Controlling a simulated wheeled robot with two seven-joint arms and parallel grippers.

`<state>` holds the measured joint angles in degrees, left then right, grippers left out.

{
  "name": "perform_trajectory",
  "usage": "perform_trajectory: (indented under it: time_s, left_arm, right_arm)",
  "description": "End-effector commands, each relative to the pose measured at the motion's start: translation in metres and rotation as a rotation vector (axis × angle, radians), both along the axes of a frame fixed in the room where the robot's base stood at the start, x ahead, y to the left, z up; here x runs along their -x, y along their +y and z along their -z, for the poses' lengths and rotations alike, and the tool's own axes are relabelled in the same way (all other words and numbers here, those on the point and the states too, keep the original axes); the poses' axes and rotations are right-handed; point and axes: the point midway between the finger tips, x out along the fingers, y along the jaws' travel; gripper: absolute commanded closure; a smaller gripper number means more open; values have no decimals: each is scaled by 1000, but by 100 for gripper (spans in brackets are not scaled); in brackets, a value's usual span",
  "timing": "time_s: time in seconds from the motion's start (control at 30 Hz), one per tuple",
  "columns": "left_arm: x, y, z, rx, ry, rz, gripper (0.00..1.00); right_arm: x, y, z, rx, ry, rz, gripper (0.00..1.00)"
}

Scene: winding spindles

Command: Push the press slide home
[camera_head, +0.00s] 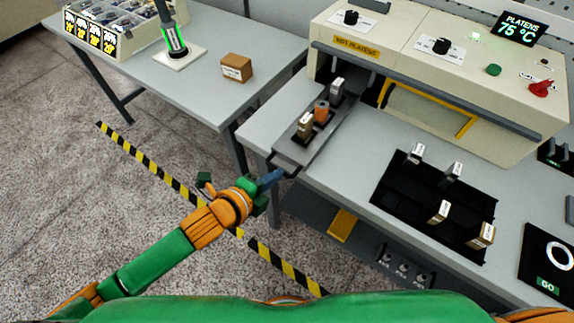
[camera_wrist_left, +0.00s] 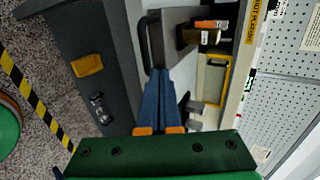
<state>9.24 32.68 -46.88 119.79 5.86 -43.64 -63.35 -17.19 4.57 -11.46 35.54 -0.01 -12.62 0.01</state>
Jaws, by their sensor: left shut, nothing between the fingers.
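The press slide (camera_head: 298,153) is a grey tray that sticks out from the left bay of the cream press (camera_head: 430,85), under the label "HOT PLATENS". Grey, orange and brown pieces stand in a row on it. A dark bar handle (camera_head: 288,171) is at its front end; the handle also shows in the left wrist view (camera_wrist_left: 146,40). My left gripper (camera_head: 277,176) is shut and empty, its blue fingers (camera_wrist_left: 159,95) at the handle. I cannot tell whether they touch it. My right gripper is not in view.
A black mat (camera_head: 410,205) with several upright blocks lies right of the slide. A side table (camera_head: 205,75) with a brown box (camera_head: 237,67) stands at the back left. A black-yellow strip (camera_head: 165,175) crosses the floor. The press's right bay has a yellow frame (camera_head: 467,125).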

Motion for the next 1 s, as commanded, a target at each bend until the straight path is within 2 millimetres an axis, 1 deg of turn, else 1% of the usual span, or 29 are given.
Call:
perform_trajectory:
  time_s: [0.1, 0.3, 0.43, 0.83, 1.0]
  left_arm:
    - [-17, -13, 12, 2, 2, -1, 100]
    - [-37, -27, 26, 3, 1, -2, 100]
    - [-42, -31, 29, 3, 0, -1, 100]
    - [-43, -32, 30, 3, 1, -1, 100]
    - [-54, -39, 32, 4, 0, -1, 100]
  right_arm:
    - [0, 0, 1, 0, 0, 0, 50]
    - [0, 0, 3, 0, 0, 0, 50]
    - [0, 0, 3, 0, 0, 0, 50]
    - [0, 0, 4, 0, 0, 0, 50]
    - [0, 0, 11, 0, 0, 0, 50]
